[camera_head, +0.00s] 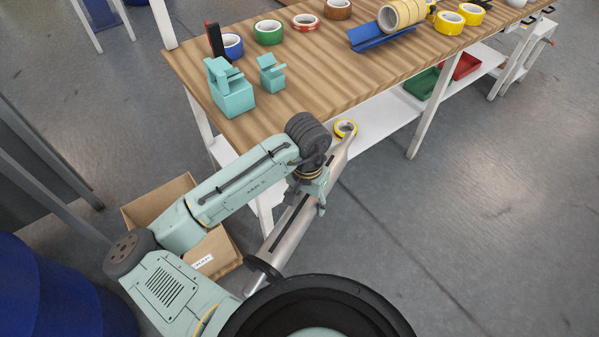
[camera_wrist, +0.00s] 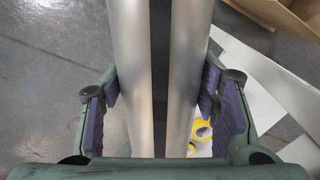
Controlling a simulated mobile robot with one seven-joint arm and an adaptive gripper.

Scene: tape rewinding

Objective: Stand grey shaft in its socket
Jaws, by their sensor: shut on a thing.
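The grey shaft (camera_head: 291,228) is a long silvery bar with a dark slot along it. In the head view it slants from lower left to upper right, in front of the table's near edge. My gripper (camera_head: 316,188) is shut around it, partway along. In the wrist view the shaft (camera_wrist: 184,75) runs between the two purple-padded fingers (camera_wrist: 160,97), which press its sides. In the head view its lower end meets a dark round piece (camera_head: 262,269); I cannot tell whether this is a socket. I cannot make out the socket elsewhere.
The wooden table (camera_head: 330,75) holds several tape rolls, a blue holder (camera_head: 378,38) and teal dispensers (camera_head: 231,88). A yellow roll (camera_head: 345,128) lies on the white lower shelf (camera_head: 390,125). A cardboard box (camera_head: 160,203) is at left. The floor at right is clear.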

